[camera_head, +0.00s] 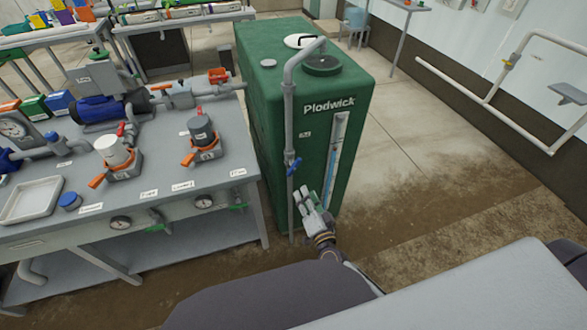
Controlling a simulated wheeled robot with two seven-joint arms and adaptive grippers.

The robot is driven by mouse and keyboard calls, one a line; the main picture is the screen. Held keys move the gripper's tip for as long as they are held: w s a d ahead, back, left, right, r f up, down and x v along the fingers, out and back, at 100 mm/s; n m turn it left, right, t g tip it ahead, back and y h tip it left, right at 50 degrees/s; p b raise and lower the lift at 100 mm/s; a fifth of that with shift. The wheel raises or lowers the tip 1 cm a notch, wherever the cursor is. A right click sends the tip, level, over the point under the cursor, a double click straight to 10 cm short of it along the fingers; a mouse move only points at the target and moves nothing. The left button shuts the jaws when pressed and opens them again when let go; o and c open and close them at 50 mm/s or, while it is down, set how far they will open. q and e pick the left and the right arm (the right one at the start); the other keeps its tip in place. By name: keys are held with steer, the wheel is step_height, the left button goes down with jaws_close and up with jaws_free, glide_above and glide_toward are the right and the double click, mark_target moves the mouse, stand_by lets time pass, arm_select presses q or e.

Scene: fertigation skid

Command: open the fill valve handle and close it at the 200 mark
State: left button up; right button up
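The green tank (285,110), marked "Plodwick", stands in the middle. A grey fill pipe (289,115) comes down its front from the top lid. The blue fill valve handle (293,166) sits on this pipe, slanting slightly across it. To its right a pale level gauge (340,135) runs down the tank face, with a blue column in its lower part. The gauge marks are too small to read. My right gripper (307,193) is just below and right of the handle, apparently apart from it. Its finger opening is not clear. My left gripper is out of view.
A grey bench (225,180) left of the tank carries a blue pump (98,108), orange-handled valves and a white tray (32,199). Wall pipes (490,100) stand at the right. The floor right of the tank is clear.

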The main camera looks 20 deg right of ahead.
mark_target(294, 170)
steer(key=n, duration=0.4)
steer(key=shift+w, duration=0.1)
stand_by(0.5)
steer(key=shift+w+a, duration=0.15)
steer(key=shift+w, duration=3.25)
steer(key=shift+w+a, duration=0.1)
steer(key=shift+w, duration=3.3)
jaws_close()
